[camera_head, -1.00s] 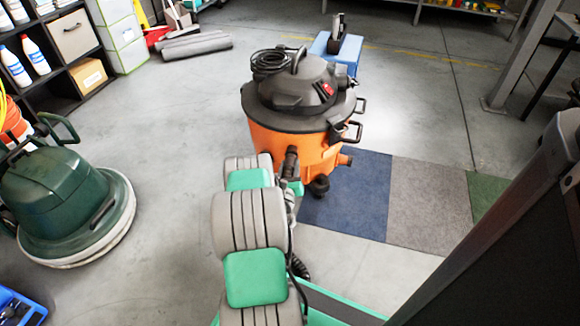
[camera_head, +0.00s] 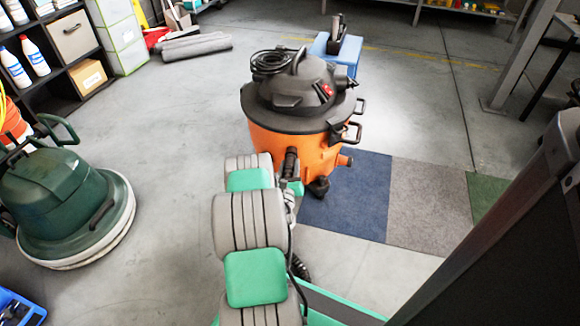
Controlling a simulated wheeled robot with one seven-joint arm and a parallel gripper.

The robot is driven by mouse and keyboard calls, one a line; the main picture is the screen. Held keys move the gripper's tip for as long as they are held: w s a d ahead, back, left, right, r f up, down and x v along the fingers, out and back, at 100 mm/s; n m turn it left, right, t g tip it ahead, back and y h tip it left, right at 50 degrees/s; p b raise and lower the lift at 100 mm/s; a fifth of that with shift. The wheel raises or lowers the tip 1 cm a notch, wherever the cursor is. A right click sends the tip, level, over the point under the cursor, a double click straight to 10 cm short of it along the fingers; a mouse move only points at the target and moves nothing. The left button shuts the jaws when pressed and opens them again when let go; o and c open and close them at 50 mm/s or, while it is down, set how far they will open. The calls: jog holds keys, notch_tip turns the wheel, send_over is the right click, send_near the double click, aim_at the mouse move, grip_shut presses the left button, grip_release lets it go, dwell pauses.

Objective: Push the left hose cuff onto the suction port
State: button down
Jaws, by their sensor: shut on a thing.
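The orange and black shop vacuum (camera_head: 268,135) stands on the floor just beyond my arm. A dark cylindrical hose cuff (camera_head: 291,161) is upright in the picture against the front of its orange tank. My gripper (camera_head: 292,186) is at this cuff, shut on it, and mostly hidden behind my arm links. The suction port is hidden behind the cuff, so I cannot tell how far the cuff sits on it. Part of a black ribbed hose (camera_head: 300,268) shows beside my arm, lower down.
A green floor machine (camera_head: 65,205) stands at left, with shelving (camera_head: 75,95) behind it. Blue, grey and green carpet tiles (camera_head: 425,200) lie right of the vacuum. A short orange stub (camera_head: 344,160) sticks out at the vacuum's right side. Open floor lies left of the vacuum.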

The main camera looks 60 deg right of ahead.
jog(key=shift+w+d, duration=0.1)
jog(key=shift+d, duration=0.2)
dwell(0.4)
jog(key=c, duration=0.8)
grip_release()
jog(key=shift+a, duration=0.1)
